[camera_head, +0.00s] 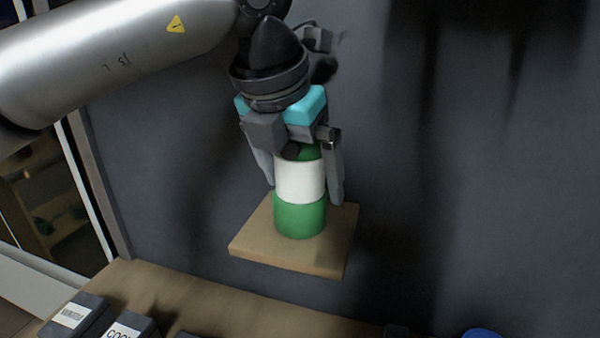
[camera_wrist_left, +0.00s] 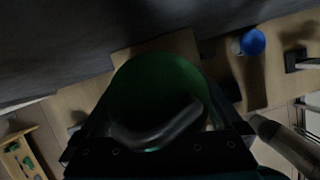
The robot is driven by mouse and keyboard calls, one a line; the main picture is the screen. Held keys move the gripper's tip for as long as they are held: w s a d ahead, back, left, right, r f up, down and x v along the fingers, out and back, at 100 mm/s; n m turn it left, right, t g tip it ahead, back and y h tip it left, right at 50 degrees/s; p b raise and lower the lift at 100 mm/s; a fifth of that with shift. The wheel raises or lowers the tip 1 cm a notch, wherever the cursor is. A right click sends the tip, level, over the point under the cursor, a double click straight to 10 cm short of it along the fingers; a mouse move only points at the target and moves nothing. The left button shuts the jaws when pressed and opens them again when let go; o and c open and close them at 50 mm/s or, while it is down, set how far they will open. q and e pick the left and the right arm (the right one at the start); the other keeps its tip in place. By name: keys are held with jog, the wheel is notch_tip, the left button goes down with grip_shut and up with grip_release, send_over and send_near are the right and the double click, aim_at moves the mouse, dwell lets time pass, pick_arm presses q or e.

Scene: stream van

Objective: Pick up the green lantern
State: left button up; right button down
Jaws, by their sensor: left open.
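The green lantern (camera_head: 300,216), green at top and bottom with a white middle band, stands upright on a small square wooden shelf (camera_head: 252,247) against the grey wall. My left gripper (camera_head: 307,190) is above it, pointing down, with its open fingers on either side of the white band. I cannot tell whether the fingers touch it. In the left wrist view the lantern's dark green top (camera_wrist_left: 158,88) fills the middle, close below the gripper. The right gripper is not in view.
Below the shelf is a wooden counter (camera_head: 190,303) with several dark labelled boxes (camera_head: 72,314) at the lower left. A blue round item (camera_head: 482,333) is at the lower right; it also shows in the left wrist view (camera_wrist_left: 252,42). The wall right of the shelf is bare.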

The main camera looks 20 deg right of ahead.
pick_arm(q)
jog(key=shift+c, duration=0.2)
jog(key=c, duration=1.4)
